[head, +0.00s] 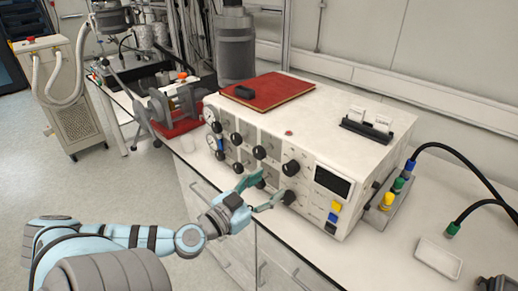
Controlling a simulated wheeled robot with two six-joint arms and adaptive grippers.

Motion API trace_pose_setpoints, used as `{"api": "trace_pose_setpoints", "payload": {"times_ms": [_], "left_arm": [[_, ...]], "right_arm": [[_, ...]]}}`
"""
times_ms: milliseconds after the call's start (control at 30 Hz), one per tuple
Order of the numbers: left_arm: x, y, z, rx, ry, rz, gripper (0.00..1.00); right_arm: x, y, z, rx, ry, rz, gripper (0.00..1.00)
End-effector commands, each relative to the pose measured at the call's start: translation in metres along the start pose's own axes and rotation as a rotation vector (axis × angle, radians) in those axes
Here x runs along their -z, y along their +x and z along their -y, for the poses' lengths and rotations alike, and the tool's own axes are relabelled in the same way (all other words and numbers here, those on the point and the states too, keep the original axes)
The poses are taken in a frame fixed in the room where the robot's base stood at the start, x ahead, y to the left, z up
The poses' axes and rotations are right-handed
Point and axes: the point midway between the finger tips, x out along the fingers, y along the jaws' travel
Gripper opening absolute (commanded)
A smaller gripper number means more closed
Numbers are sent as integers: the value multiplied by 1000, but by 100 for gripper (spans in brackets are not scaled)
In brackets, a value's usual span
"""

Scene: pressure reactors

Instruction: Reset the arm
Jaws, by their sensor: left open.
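My left arm (150,238) comes in from the lower left, light blue and grey. Its gripper (264,190) is open, with its two teal fingers spread close in front of the control box's lower front knobs. A black knob (288,197) shows just by the lower finger; I cannot tell whether the finger touches it. The white control box (318,150) stands on the bench and carries several black knobs, gauges, a dark display (333,181) and yellow and blue buttons. My right gripper is not in view.
A red book (275,92) with a black object lies on the box, beside a card holder (366,128). Cables and colored connectors (392,192) sit at the right. A white tray (438,257) lies on the bench. A red-based clamp device (180,124) stands left. Open floor is at the left.

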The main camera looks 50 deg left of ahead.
Motion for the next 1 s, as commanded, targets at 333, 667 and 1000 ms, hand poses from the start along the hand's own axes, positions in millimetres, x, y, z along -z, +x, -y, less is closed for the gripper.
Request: {"api": "trace_pose_setpoints", "payload": {"times_ms": [333, 667, 1000], "left_arm": [[1, -29, -1, -2, -5, -4, 55], [0, -29, 0, -1, -5, -3, 55], [-44, -29, 12, -31, 397, 137, 55]], "right_arm": [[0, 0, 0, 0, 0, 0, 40], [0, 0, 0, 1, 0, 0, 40], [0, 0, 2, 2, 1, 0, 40]]}}
